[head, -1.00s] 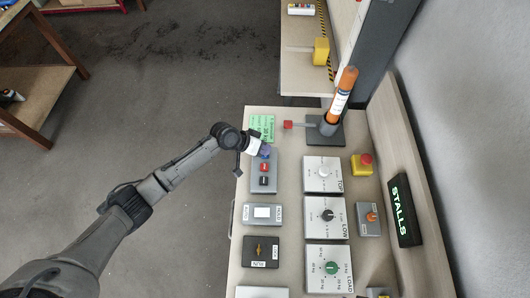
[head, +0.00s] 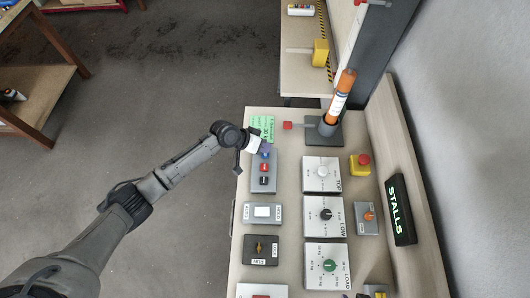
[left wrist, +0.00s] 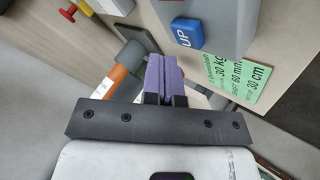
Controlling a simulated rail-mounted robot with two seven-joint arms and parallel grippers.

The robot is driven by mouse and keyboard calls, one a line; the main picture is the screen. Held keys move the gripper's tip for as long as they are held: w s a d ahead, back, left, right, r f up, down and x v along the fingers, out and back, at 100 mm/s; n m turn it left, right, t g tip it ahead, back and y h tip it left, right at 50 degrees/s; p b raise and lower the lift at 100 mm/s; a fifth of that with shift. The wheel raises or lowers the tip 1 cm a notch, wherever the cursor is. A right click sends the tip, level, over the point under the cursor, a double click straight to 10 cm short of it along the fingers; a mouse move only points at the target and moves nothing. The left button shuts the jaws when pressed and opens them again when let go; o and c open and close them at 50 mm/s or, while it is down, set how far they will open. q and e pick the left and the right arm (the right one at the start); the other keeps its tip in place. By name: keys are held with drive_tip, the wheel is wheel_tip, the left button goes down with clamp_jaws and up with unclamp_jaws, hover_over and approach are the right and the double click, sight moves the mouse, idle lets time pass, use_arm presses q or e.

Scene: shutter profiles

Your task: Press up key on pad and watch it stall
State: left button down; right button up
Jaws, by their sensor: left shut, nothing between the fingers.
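The grey pad (head: 263,186) lies on the bench with a red key (head: 264,167) and a black key (head: 264,181) showing. Its blue UP key (left wrist: 187,32) shows in the left wrist view; in the head view my gripper covers that end of the pad. My left gripper (head: 266,150) is shut and empty, with purple fingers (left wrist: 164,70) together. In the left wrist view the fingertips are close beside the UP key; I cannot tell whether they touch it. A black sign (head: 400,210) shows STALLS in lit green letters.
A green note (head: 262,126) lies beyond the pad. An orange tube (head: 342,92) stands in a dark holder. Dial boxes marked TOP (head: 322,174), LOW (head: 325,216) and LOAD (head: 328,267) and a red-topped stop button (head: 361,163) fill the bench's right side.

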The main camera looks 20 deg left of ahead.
use_arm(q)
drive_tip(key=shift+r+p, duration=2)
drive_tip(key=shift+r, duration=0.4)
